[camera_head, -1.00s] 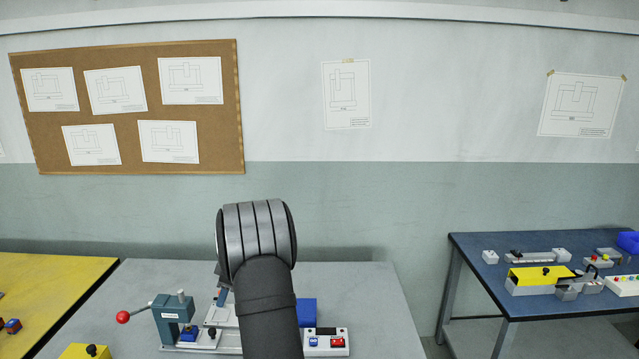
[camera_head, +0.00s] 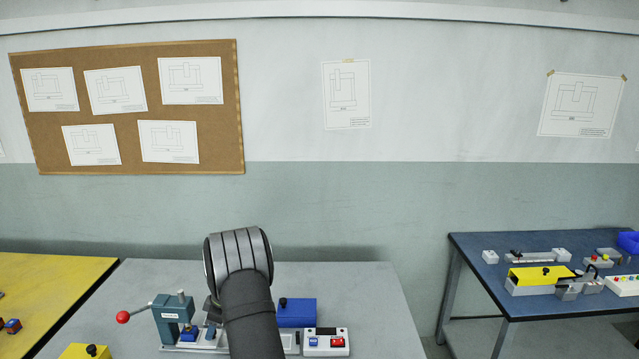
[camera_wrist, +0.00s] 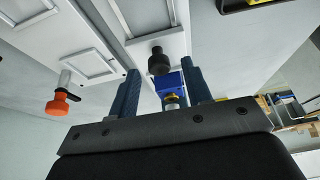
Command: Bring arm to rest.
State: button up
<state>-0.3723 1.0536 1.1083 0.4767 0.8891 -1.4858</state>
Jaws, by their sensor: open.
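My arm rises in the middle of the head view, above the grey table (camera_head: 370,290); its gripper is hidden there behind the arm. In the wrist view my gripper (camera_wrist: 163,82) shows two dark blue fingers, spread apart. A blue block (camera_wrist: 170,82) with a metal and yellow tip appears between or beyond the fingers. I cannot tell its distance, but nothing is visibly clamped.
A teal press (camera_head: 172,315) with a red ball lever stands at left on the grey table. A blue box (camera_head: 297,312) and a button panel (camera_head: 326,342) stand to its right. A blue table (camera_head: 480,262) with fixtures is at right, a yellow table (camera_head: 50,285) at left.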

jog(key=d, duration=0.3)
jog(key=shift+d+f, duration=0.1)
jog(key=shift+d, duration=0.15)
jog(key=v, duration=1.7)
jog(key=s+a+f+n+t+h, duration=0.1)
jog(key=s+a+n+t+h, duration=0.3)
jog(key=a+n, duration=0.5)
jog(key=shift+s+f+n+h, duration=0.3)
jog(key=shift+s+n+h, duration=0.75)
jog(key=shift+n, duration=2.15)
